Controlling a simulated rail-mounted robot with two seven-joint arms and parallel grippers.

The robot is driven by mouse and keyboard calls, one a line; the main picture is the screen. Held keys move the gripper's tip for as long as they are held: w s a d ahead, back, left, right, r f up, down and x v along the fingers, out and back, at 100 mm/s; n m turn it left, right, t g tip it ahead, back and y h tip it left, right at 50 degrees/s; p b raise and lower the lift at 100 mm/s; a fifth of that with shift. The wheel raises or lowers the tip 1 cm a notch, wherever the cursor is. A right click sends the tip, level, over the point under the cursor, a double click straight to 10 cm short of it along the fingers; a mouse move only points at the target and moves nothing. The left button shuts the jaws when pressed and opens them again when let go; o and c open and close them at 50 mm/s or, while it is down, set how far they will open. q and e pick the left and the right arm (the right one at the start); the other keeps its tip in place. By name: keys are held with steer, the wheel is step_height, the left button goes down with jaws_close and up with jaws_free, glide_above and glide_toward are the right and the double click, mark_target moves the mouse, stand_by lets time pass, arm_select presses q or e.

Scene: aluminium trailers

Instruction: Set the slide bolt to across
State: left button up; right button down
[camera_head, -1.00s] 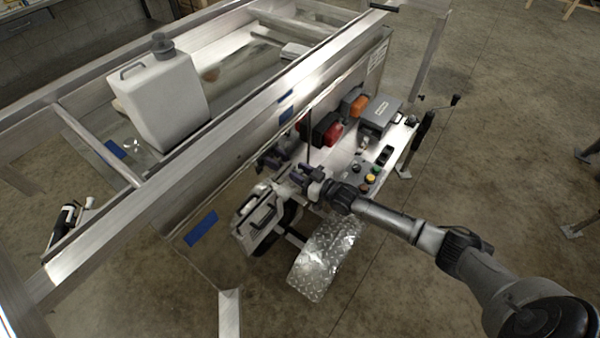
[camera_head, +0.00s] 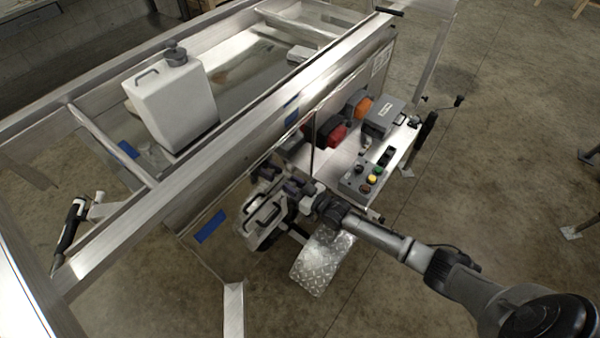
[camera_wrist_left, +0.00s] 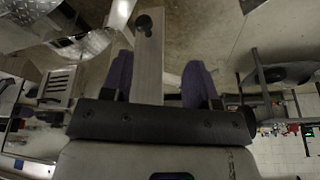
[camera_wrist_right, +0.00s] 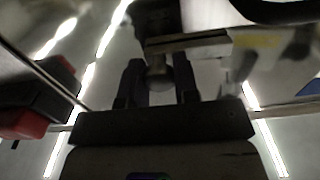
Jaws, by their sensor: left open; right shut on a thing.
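My right gripper (camera_head: 297,186) is low beside the trailer's side wall, above a pale box with a handle. In the right wrist view, its dark fingers (camera_wrist_right: 158,88) are shut on a small round knob (camera_wrist_right: 158,76). A metal bar (camera_wrist_right: 190,42) runs sideways just beyond the knob; this looks like the slide bolt. The bolt's far end is dark and unclear, and in the head view the gripper largely hides it. My left gripper (camera_wrist_left: 158,85) is open in the left wrist view. A pale flat bar (camera_wrist_left: 149,55) shows between its fingers; I cannot tell whether they touch it.
A white jerrycan (camera_head: 172,103) stands in the trailer bed. The pale handled box (camera_head: 265,218) and a tread-plate fender (camera_head: 322,258) lie near the right gripper. A button panel (camera_head: 368,178), red lamp (camera_head: 337,135) and grey box (camera_head: 384,117) are to its right. Floor at right is mostly clear.

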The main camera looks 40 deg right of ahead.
steer(key=shift+a, duration=0.15)
steer(key=c, duration=0.9)
jaws_free()
steer(key=shift+a, duration=0.2)
steer(key=shift+c, duration=0.2)
steer(key=shift+o, duration=0.4)
steer(key=shift+d, duration=0.1)
steer(key=shift+s, duration=0.15)
steer(key=p+v, duration=0.1)
steer(key=v, duration=1.2)
steer(key=shift+s+d, duration=0.15)
steer(key=shift+s, duration=0.1)
